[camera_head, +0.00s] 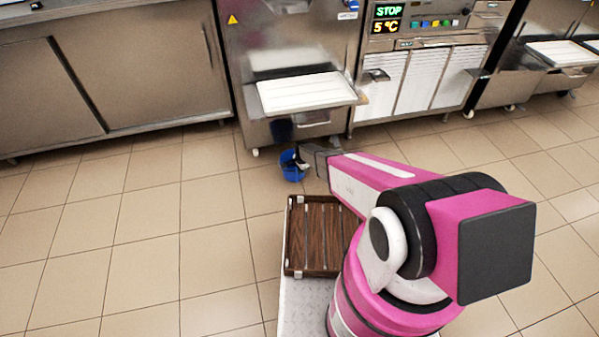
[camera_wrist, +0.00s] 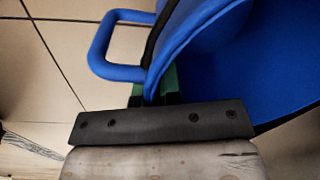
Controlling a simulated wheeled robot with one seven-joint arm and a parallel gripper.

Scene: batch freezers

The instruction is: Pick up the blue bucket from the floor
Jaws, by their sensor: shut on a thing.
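The blue bucket (camera_head: 290,166) is in front of the steel freezer in the head view, at the end of my outstretched arm. In the wrist view the bucket (camera_wrist: 205,45) fills the upper right, with its rim and a blue loop handle (camera_wrist: 115,45) at its left. My gripper (camera_wrist: 155,97) is shut on the bucket's rim, beside the handle. In the head view my gripper (camera_head: 304,160) is small and partly covers the bucket. I cannot tell whether the bucket's base touches the floor.
The steel freezer (camera_head: 262,100) with a white tray (camera_head: 308,92) stands right behind the bucket. Steel cabinets (camera_head: 150,70) line the wall at the left. A brown slatted wooden tray (camera_head: 320,235) lies near my arm's base. The tiled floor (camera_head: 130,240) at the left is clear.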

